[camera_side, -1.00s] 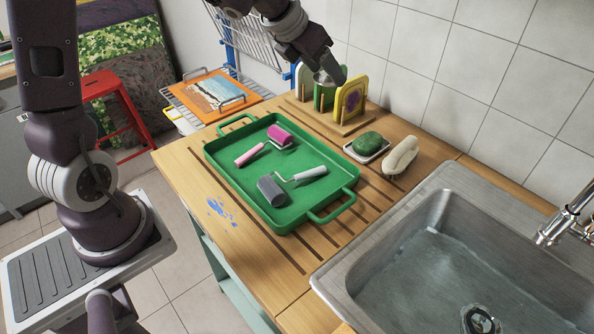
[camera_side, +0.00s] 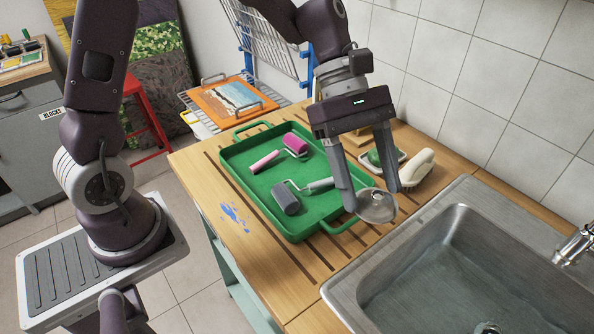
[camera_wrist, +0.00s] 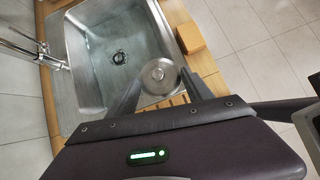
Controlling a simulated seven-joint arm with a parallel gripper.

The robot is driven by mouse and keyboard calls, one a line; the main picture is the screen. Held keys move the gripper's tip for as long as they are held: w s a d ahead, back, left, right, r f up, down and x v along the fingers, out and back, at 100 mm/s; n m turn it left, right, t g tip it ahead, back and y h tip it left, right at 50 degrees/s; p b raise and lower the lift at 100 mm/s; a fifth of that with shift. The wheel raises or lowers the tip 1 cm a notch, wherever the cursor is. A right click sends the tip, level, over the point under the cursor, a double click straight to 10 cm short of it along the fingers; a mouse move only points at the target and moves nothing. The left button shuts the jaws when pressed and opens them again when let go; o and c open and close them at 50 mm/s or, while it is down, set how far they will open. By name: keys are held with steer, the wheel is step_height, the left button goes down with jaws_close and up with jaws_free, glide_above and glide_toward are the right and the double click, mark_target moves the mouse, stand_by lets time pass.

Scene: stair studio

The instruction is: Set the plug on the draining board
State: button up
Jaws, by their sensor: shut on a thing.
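The plug (camera_side: 377,206) is a round, silvery metal disc. My gripper (camera_side: 379,196) is shut on it, with one finger at each side, and holds it above the draining board, near the tray's front right corner. The draining board (camera_side: 300,262) is the grooved wooden counter left of the sink. In the wrist view the plug (camera_wrist: 159,76) shows face-on between the fingertips (camera_wrist: 161,86), with the sink beyond. The plug's exact height above the wood is hard to tell.
A green tray (camera_side: 236,172) with two paint rollers covers much of the board. A soap dish (camera_side: 392,163) and a pale brush (camera_side: 417,168) sit behind my gripper. The steel sink (camera_side: 440,222) is at right. Bare slats lie along the tray's front.

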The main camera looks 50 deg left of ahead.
steer(key=s+f+m+g+y, duration=0.2)
steer(key=s+m+g+y, duration=0.1)
steer(key=s+m, duration=0.6)
steer(key=s+f+m+g+y, duration=0.3)
steer(key=s+m+y, duration=0.3)
steer(key=s+m, duration=0.3)
steer(key=shift+d+f+m+y, duration=0.25)
steer(key=shift+m+y, duration=0.05)
steer(key=shift+m, duration=0.4)
steer(key=a+m+t+y, duration=0.1)
steer(key=a+m, duration=0.1)
steer(key=m, duration=0.1)
steer(key=a+f+m+t+y, duration=0.1)
steer(key=a+m+y, duration=0.1)
steer(key=m, duration=0.1)
steer(key=a+f+m+t+y, duration=0.1)
steer(key=m, duration=0.2)
steer(key=shift+s+a+t+y, duration=0.2)
steer(key=shift+a+t+y, duration=0.1)
steer(key=shift+a, duration=0.1)
steer(key=w+a+m+t+y, duration=0.1)
steer(key=w+a+m+t, duration=0.2)
steer(key=w+m+t, duration=0.3)
steer(key=shift+m+g, duration=0.4)
steer(key=shift+m, duration=0.5)
steer(key=f, duration=0.9)
steer(key=shift+s+d+f, duration=0.2)
steer(key=shift+f, duration=0.25)
